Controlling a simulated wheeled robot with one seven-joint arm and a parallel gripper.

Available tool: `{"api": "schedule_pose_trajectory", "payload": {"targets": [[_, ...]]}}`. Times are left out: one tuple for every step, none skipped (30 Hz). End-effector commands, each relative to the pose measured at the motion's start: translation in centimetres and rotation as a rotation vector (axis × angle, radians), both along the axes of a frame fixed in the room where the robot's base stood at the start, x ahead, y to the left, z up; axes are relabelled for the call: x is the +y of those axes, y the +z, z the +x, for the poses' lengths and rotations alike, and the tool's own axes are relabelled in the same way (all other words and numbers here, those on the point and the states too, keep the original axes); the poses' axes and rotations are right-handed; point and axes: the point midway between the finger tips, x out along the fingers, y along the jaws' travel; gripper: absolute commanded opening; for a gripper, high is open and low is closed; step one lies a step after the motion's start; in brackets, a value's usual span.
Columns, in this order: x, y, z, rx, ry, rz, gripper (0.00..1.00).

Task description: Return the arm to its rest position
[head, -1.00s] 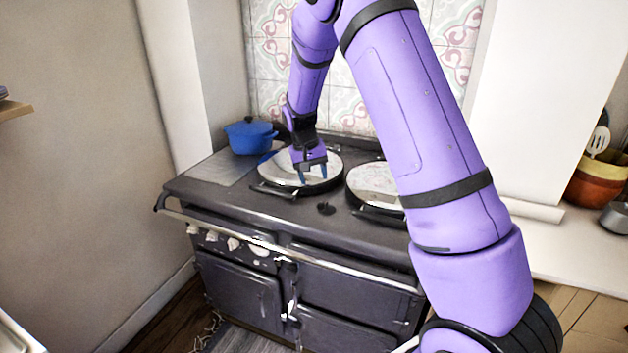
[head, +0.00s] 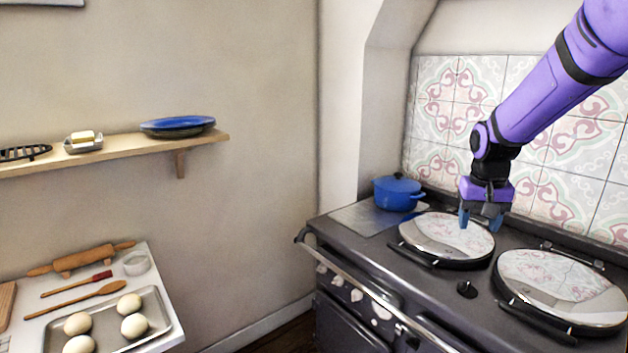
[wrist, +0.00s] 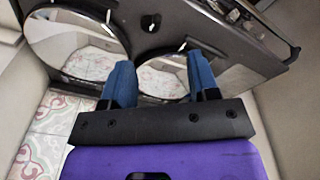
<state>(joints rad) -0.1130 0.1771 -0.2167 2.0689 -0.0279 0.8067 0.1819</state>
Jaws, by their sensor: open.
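My gripper (head: 481,219) is at the end of my purple arm, pointing down over the stove (head: 385,258). Its two blue fingers are apart, with nothing between them. In the head view it appears in front of the right part of the left round lid (head: 440,240); the height of the gap is hard to tell. In the wrist view my gripper (wrist: 163,85) has its open fingers over a mirror-like round lid (wrist: 160,76), with the stove's front rail at the upper right.
A blue pot (head: 397,193) stands at the stove's back left corner. The right round lid (head: 560,288) is shut. A wall shelf (head: 115,152) holds a blue plate stack (head: 178,125) and butter (head: 82,137). A counter at lower left holds a tray (head: 158,300) of dough balls and a rolling pin (head: 85,258).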

Motion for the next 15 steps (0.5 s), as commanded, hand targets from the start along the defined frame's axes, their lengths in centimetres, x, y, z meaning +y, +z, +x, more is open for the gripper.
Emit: {"api": "schedule_pose_trajectory", "payload": {"targets": [[0.2, 1.5, -1.2, -0.022, 0.009, 0.010, 0.55], [0.4, 2.1, -2.0, -0.031, 0.016, 0.015, 0.55], [0.7, 3.1, -2.9, -0.045, 0.026, 0.022, 0.55], [0.8, 3.7, -3.7, -0.054, 0.032, 0.026, 0.55], [1.0, 4.3, -4.4, -0.064, 0.039, 0.030, 0.55], [1.1, 5.1, -5.4, -0.077, 0.049, 0.035, 0.55], [1.3, 5.7, -6.2, -0.088, 0.057, 0.038, 0.55], [1.5, 6.3, -7.0, -0.098, 0.065, 0.041, 0.55], [1.7, 6.9, -8.0, -0.112, 0.074, 0.045, 0.55], [1.9, 7.4, -8.8, -0.122, 0.082, 0.046, 0.55], [2.0, 7.9, -9.6, -0.131, 0.089, 0.048, 0.55], [2.2, 8.5, -10.7, -0.146, 0.101, 0.049, 0.55], [2.4, 8.9, -11.5, -0.155, 0.108, 0.051, 0.55], [2.5, 9.3, -12.3, -0.166, 0.115, 0.052, 0.55], [2.7, 9.7, -13.4, -0.178, 0.124, 0.052, 0.55]]}}
